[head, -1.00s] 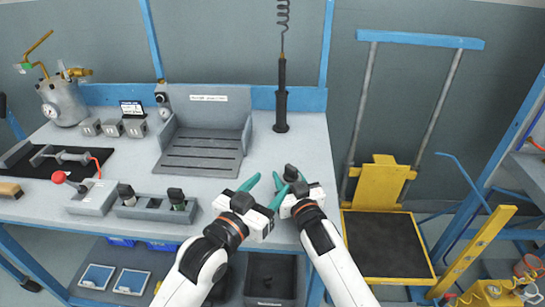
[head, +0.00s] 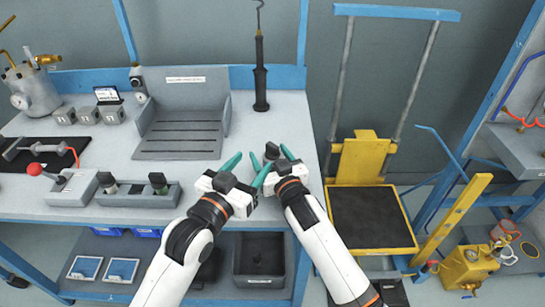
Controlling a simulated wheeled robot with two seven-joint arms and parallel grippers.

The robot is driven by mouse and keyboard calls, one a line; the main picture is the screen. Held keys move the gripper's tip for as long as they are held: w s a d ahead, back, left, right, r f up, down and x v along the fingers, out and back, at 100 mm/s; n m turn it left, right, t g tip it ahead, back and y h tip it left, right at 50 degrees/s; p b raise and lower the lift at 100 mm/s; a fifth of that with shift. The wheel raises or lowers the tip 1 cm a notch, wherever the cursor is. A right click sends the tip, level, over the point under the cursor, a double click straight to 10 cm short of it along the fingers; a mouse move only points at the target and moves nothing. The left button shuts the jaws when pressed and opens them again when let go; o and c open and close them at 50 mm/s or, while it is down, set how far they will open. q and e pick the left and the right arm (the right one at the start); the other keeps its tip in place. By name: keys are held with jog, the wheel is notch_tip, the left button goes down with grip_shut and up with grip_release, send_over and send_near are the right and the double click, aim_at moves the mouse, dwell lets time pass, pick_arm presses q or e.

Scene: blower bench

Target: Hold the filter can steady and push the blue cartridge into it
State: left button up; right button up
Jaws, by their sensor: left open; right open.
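I cannot make out a filter can or a blue cartridge for certain in the head view. My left gripper (head: 247,168) is open above the front right part of the bench, its teal fingers spread. My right gripper (head: 271,157) is open close beside it, near the bench's right edge. A small dark part shows between the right fingers; I cannot tell whether it belongs to the gripper. Neither gripper visibly holds anything. The arms and grippers hide part of the bench's front right.
A slotted grey tray (head: 180,143) stands behind the grippers, with a dark upright tool (head: 261,80) to its right. A grey holder (head: 135,198) is at the front left. Right of the bench stand a yellow lift cart (head: 357,158) and another grey bench (head: 522,150).

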jog(key=v, duration=1.2)
jog(key=shift+f, duration=0.1)
